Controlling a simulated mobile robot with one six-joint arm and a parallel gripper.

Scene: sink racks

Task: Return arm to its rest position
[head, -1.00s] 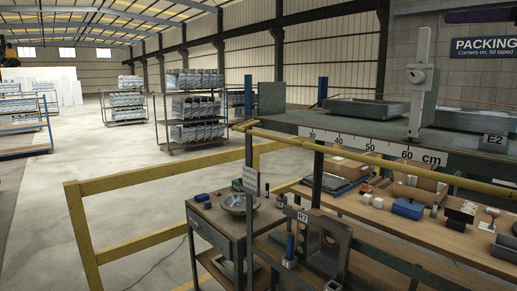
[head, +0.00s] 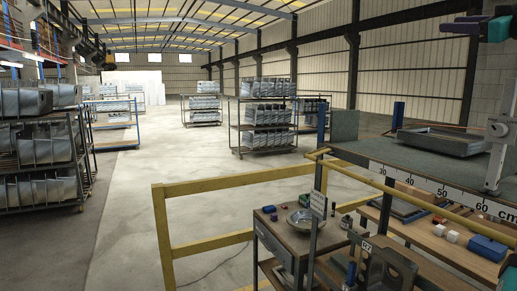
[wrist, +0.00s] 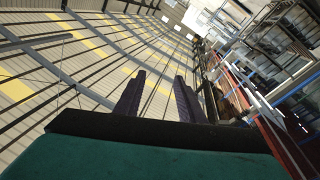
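My gripper (head: 453,23) shows at the top right edge of the head view, with dark purple fingers and a teal body. It is raised in the air, high above the bench in the picture. In the wrist view its two fingers (wrist: 160,76) stand apart with nothing between them, and the roof and wall of the hall show beyond. The rest of my arm is out of the head view.
A bench with a ruler strip (head: 430,187) and a grey upright gauge (head: 497,150) stands at the right. A yellow rail (head: 205,190) runs before a small cabinet (head: 277,235). Loaded racks (head: 265,115) stand behind and at left (head: 45,150). Open floor (head: 125,220) lies left of the rail.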

